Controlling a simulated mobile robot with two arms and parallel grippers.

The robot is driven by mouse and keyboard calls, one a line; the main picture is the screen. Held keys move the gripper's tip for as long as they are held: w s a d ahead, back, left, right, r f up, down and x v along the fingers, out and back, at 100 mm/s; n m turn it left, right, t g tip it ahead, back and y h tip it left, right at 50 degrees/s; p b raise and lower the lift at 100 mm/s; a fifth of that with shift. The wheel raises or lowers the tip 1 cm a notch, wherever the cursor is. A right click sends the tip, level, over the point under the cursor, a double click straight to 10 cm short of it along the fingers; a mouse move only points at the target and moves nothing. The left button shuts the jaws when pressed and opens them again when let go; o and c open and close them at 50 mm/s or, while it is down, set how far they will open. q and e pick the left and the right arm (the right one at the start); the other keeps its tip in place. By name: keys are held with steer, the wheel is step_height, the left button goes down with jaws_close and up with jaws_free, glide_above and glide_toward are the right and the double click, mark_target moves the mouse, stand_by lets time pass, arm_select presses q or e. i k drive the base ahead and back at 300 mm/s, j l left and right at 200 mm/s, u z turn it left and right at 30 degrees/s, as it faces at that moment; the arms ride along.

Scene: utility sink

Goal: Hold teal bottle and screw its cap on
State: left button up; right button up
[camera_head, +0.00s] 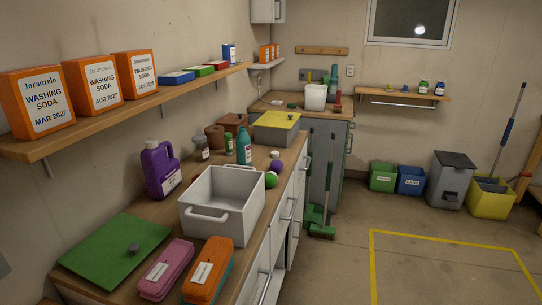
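A teal bottle (244,147) stands upright on the wooden counter (168,222), behind the white bin and in front of the grey box. Its neck points up; at this size I cannot tell whether a cap is on it. No loose cap can be told for certain. A small pale item (275,154) sits by a purple round thing (277,166) to the right of the bottle; I cannot tell what it is. Neither of my grippers is in view.
A white bin (222,203), purple jug (160,169), green board (110,250), and pink (166,269) and orange cases (208,270) crowd the near counter. A grey box with a yellow lid (277,121) stands behind the bottle.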

mark_target(242, 140)
steer(key=i+u, duration=0.1)
steer(key=u, duration=0.25)
steer(key=l+u, duration=0.15)
steer(key=u, duration=0.15)
steer(key=i+l+u, duration=0.1)
steer(key=u, duration=0.25)
steer(key=i+l+u, duration=0.2)
steer(key=l, duration=0.35)
steer(key=i+l+u, duration=0.2)
steer(key=l, duration=0.35)
steer(key=l+u, duration=0.25)
steer(key=l, duration=0.3)
steer(key=i+l+u, duration=0.2)
steer(key=l, duration=0.4)
steer(key=i+l, duration=0.1)
steer(key=l, duration=1.35)
